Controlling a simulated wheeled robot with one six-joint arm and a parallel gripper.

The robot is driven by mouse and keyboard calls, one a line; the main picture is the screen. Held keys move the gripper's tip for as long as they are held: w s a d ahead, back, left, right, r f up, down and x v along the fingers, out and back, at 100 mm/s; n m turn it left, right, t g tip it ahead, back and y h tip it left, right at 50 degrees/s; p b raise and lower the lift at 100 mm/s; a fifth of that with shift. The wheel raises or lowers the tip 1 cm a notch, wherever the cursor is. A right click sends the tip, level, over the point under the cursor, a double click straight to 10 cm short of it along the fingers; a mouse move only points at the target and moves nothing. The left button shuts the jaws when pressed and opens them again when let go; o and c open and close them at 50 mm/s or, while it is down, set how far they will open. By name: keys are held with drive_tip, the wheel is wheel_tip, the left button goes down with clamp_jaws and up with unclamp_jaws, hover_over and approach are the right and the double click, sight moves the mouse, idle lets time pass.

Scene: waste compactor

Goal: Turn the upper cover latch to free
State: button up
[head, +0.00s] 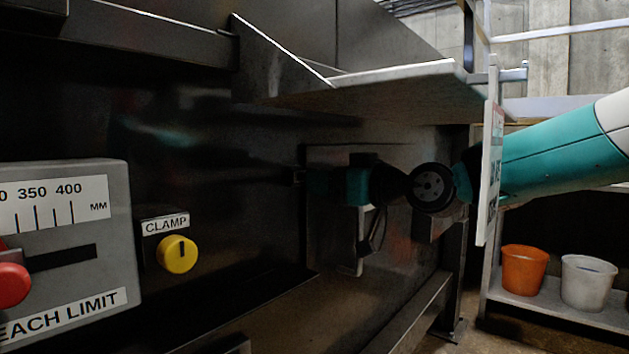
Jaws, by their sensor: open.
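The cover (405,150) appears as a dark, framed metal panel low on the machine wall, under the sloping shelf. A small dark piece (298,177) sticks out at its upper left edge; it may be the upper latch, but its shape and turn are too dark to read. My arm reaches in from the right, across the front of the cover. My gripper (317,186) is open at its left end, close to that dark piece. The fingertips are in shadow, and I cannot tell whether they touch it. A handle-like bar (359,255) shows below my wrist.
A grey box with a red knob (12,285) and a yellow CLAMP knob (177,254) are at left. A metal shelf (400,82) juts out above my wrist. A sign plate (490,165) stands beside my arm. Orange (524,270) and white (588,284) buckets stand at right.

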drive_tip(key=shift+x, duration=2.05)
drive_tip(key=c, duration=0.9)
